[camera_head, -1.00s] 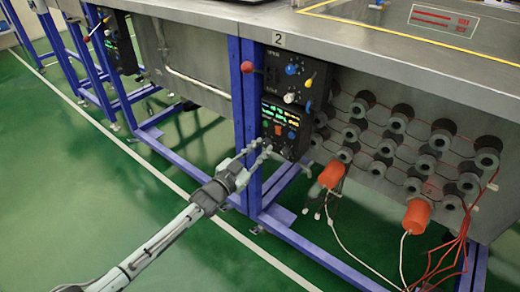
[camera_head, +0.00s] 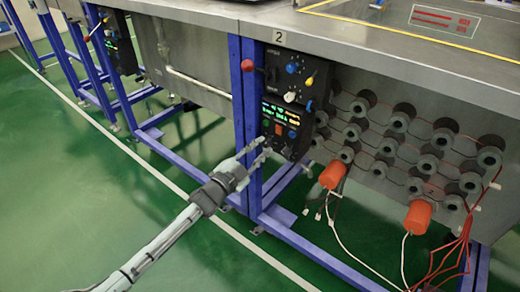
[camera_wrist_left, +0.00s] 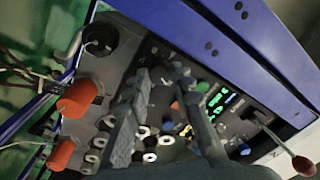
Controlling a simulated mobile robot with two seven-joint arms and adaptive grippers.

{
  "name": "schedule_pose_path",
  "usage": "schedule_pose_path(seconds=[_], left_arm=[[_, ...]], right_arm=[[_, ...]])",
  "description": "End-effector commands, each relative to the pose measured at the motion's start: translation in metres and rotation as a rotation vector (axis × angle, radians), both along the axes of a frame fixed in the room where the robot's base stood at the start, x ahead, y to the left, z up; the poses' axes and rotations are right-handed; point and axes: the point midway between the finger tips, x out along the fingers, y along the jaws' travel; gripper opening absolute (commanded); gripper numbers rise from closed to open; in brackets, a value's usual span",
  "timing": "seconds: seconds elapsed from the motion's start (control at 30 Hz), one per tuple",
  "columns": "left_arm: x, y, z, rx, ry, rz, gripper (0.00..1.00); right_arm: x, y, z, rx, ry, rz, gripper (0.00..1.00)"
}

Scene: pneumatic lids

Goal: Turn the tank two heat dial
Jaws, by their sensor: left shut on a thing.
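The tank two control boxes hang on a blue post under the sign "2". The lower black box (camera_head: 281,114) has a lit display and an orange switch (camera_head: 278,130). My left gripper (camera_head: 264,149) reaches up from the lower left to the lower part of this box. Its fingers are closed on a small dial there, which they mostly hide. In the left wrist view the two grey fingers (camera_wrist_left: 160,72) point toward the panel, with the lit display (camera_wrist_left: 217,100) to their right. The dial's pointer is not readable. My right gripper is not in view.
Above is a box with a blue knob (camera_head: 292,69), a yellow knob (camera_head: 309,82) and a red-ended lever (camera_head: 247,66). To the right are several grey round fittings, orange plugs (camera_head: 333,174) and loose wires. The green floor at left is clear.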

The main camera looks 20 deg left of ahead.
Motion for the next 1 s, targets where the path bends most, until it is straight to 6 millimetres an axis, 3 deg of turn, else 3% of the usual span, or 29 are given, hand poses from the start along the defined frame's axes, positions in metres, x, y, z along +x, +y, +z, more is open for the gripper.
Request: schedule_pose_path(seconds=[0.33, 0.37, 0.43, 0.77, 1.0], left_arm=[[0.000, -0.001, 0.000, 0.001, -0.001, -0.001, 0.00], [0.000, -0.001, 0.000, 0.001, -0.001, -0.001, 0.24], [0.000, -0.001, 0.000, 0.001, 0.000, -0.001, 0.32], [-0.003, 0.001, -0.001, 0.001, 0.000, -0.001, 0.32], [-0.037, 0.011, -0.003, 0.002, 0.003, -0.001, 0.32]], right_arm=[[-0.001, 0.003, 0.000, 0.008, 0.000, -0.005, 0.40], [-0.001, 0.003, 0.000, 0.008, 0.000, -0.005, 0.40], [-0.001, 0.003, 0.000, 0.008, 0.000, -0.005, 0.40], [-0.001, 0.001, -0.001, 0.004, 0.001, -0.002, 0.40], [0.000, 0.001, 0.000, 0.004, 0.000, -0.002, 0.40]])
